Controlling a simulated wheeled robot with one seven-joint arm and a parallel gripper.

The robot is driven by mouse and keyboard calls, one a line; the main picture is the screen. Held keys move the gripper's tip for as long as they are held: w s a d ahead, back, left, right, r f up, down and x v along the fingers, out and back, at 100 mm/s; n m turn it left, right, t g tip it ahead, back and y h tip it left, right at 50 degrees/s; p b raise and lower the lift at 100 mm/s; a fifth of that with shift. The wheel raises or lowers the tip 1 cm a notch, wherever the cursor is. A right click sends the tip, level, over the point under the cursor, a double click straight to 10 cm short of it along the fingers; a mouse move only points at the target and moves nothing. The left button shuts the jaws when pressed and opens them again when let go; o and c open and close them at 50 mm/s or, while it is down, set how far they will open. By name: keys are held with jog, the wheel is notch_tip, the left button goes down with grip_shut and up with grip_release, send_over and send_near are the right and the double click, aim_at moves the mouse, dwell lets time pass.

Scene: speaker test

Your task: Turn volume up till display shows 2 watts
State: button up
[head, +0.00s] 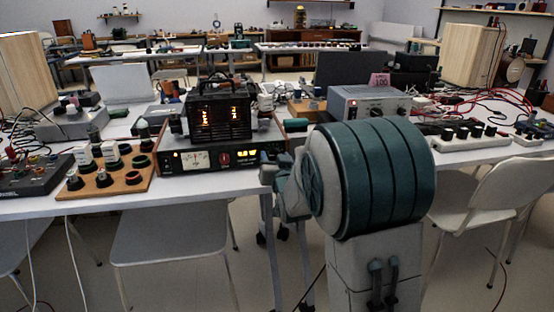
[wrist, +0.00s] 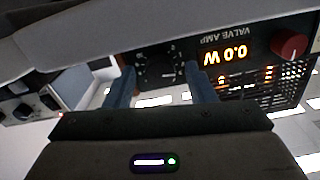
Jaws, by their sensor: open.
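The valve amp (head: 210,160) stands at the front edge of the table in the head view, with a white meter and a red knob (head: 225,158) on its face. In the wrist view, which is upside down, its lit orange display (wrist: 225,55) reads 0.0 W. Left of the display there is a black dial with white scale marks (wrist: 158,62). My gripper (wrist: 158,80) is open, with its blue-grey fingers on either side of this dial. Contact with the dial cannot be told. In the head view my arm hides the amp's right end.
A black unit with glowing tubes (head: 220,117) sits on the amp. A wooden board with knobs (head: 108,172) is to its left. A grey box with a pink tag (head: 368,103) stands behind my arm. Chairs (head: 178,235) (head: 485,190) stand at the table's front.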

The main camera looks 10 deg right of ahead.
jog(key=c, duration=1)
jog(key=shift+d, duration=0.15)
jog(key=shift+f+b, duration=0.1)
jog(key=shift+b, duration=0.2)
jog(key=shift+f+m+b, duration=0.15)
jog(key=shift+m+b, duration=0.85)
jog(key=shift+b, duration=0.05)
jog(key=m+b, duration=0.2)
jog(key=shift+m+b, duration=0.3)
jog(key=m+b, duration=0.4)
jog(key=m, duration=0.2)
jog(key=shift+r, duration=0.2)
jog(key=shift+a, duration=0.2)
